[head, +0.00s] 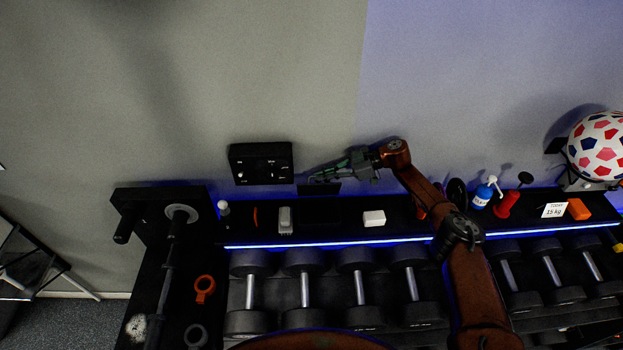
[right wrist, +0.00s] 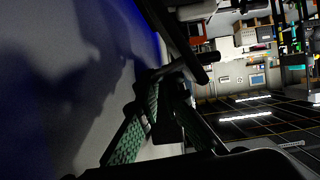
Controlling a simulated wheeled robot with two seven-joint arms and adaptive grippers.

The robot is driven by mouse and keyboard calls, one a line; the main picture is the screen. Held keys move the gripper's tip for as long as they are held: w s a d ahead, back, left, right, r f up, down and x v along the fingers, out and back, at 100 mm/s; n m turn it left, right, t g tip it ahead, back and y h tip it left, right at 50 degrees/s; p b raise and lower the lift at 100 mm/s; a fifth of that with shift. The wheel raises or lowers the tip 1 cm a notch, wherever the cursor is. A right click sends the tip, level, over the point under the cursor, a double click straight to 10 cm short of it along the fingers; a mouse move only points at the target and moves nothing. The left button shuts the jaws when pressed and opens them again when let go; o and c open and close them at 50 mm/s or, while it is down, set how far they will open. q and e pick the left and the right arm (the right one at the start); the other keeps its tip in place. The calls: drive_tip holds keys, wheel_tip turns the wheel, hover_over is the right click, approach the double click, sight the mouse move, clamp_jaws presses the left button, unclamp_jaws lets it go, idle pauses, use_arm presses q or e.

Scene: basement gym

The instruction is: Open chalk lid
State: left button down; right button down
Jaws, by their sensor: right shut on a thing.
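A dark chalk box (head: 320,212) sits on the black shelf below my right gripper and is hard to tell from the shelf. A flat black panel that looks like its lid (head: 319,189) stands up at the back, against the wall. My right gripper (head: 322,175) comes in from the right, just above this panel, its fingers pointing left. In the right wrist view the green-padded fingers (right wrist: 160,122) are closed around a dark piece, which looks like the lid's edge; the exact contact is hard to see. My left gripper is not in view.
A black control box (head: 261,163) is on the wall at left. A white block (head: 374,218), a grey item (head: 285,220), a blue spray bottle (head: 482,196) and a red item (head: 507,204) stand on the shelf. Dumbbells (head: 305,290) fill the rack below. A ball (head: 597,148) is at far right.

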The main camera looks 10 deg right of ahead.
drive_tip(key=shift+f, duration=0.25)
drive_tip(key=c, duration=2.4)
unclamp_jaws()
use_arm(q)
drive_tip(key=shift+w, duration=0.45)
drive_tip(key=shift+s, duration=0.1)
use_arm(e)
drive_tip(key=shift+d, duration=0.15)
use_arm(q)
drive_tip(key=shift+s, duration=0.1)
use_arm(e)
drive_tip(key=v, duration=1.2)
drive_tip(key=shift+r, duration=0.15)
